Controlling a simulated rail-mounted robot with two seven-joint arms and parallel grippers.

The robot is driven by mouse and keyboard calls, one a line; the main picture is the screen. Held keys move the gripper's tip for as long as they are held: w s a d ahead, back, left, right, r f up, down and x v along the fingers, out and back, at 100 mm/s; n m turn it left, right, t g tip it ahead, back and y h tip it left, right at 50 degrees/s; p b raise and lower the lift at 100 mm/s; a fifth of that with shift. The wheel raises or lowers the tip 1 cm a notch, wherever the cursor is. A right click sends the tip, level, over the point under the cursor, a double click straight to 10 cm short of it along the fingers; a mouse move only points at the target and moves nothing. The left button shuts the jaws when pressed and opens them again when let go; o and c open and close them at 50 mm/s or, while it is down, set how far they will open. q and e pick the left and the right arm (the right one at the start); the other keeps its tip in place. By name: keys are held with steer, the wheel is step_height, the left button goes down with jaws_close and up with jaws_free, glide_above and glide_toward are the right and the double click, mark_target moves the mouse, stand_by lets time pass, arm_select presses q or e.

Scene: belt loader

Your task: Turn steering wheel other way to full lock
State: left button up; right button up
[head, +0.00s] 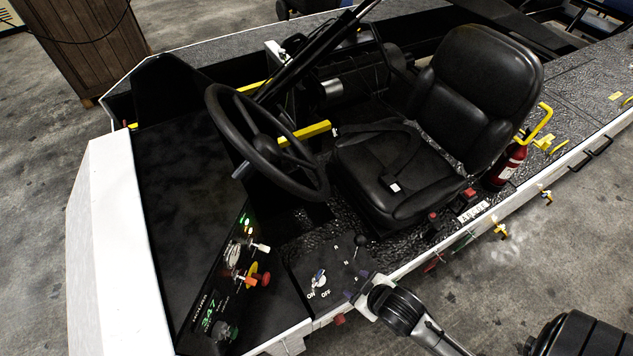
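The black steering wheel (264,146) is in the middle of the head view, tilted on its column between the dark dashboard and the driver's seat. I cannot tell its turn angle from this one picture. My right gripper (356,285) is low in the view, over the front edge of the switch panel. Its fingertips look spread apart with nothing between them. It is well below and to the right of the wheel, not touching it. My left gripper is not in view.
A black seat (394,170) stands right of the wheel. The switch panel (318,268) has a lever (361,241) close to my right gripper. The dashboard (185,190) carries lit indicators and a red knob (264,279). A yellow bar (304,133) passes behind the wheel. A fire extinguisher (507,165) stands beside the seat.

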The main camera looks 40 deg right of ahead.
steer(key=w+d+r+n+t+y+p, duration=0.2)
steer(key=w+d+r+n+t+y, duration=0.65)
steer(key=w+d+n+t, duration=0.3)
steer(key=r+p+x, duration=0.1)
steer(key=p+x, duration=0.2)
steer(key=x, duration=1.1)
steer(key=shift+s+m, duration=0.2)
steer(key=shift+m, duration=0.15)
steer(key=shift+f+t, duration=0.1)
steer(key=shift+t, duration=0.15)
jaws_close()
